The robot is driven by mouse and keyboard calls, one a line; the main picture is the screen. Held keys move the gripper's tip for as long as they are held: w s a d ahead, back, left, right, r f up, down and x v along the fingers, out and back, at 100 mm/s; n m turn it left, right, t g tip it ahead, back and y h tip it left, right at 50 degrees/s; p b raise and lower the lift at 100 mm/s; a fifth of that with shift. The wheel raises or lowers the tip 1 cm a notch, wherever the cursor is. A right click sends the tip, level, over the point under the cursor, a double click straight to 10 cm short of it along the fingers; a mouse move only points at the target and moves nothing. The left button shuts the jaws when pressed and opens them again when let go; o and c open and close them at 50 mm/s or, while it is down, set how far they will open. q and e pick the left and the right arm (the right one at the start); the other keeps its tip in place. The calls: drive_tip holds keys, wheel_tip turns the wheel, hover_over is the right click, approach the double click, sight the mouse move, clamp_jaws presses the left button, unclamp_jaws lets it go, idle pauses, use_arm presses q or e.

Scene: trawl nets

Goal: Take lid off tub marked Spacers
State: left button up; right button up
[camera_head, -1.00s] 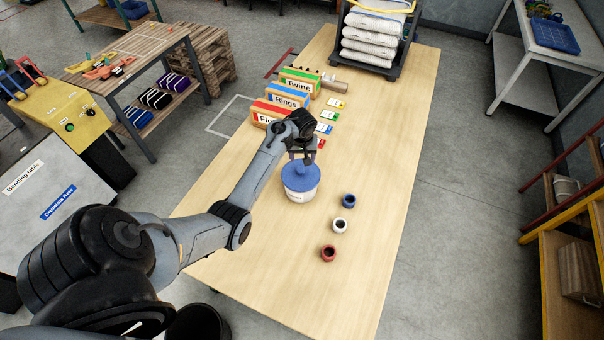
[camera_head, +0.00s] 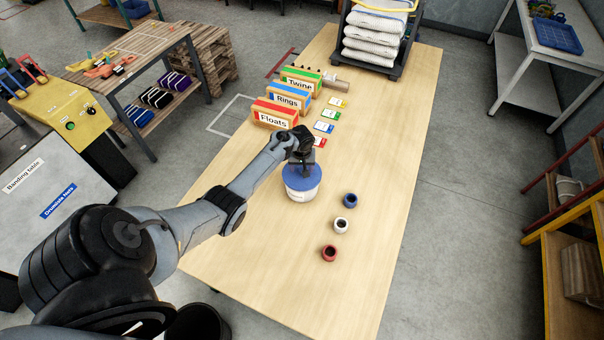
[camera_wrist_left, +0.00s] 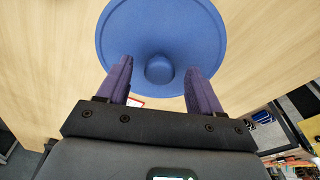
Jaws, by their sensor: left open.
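A white tub (camera_head: 301,194) with a blue lid (camera_head: 290,182) stands upright on the wooden table. The writing on its label is too small to read. The lid is on the tub. In the left wrist view the round blue lid (camera_wrist_left: 160,25) has a knob (camera_wrist_left: 158,69) in its middle. My left gripper (camera_head: 304,168) is right above the lid, pointing down. In the wrist view its two dark fingers (camera_wrist_left: 160,68) are apart, one on each side of the knob, with gaps between them and the knob. My right gripper is not in view.
A rack of folded nets (camera_head: 372,40) is at the far end. The near table is clear.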

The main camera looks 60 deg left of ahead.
use_arm(q)
drive_tip(key=c, duration=1.1)
drive_tip(key=shift+r, duration=0.15)
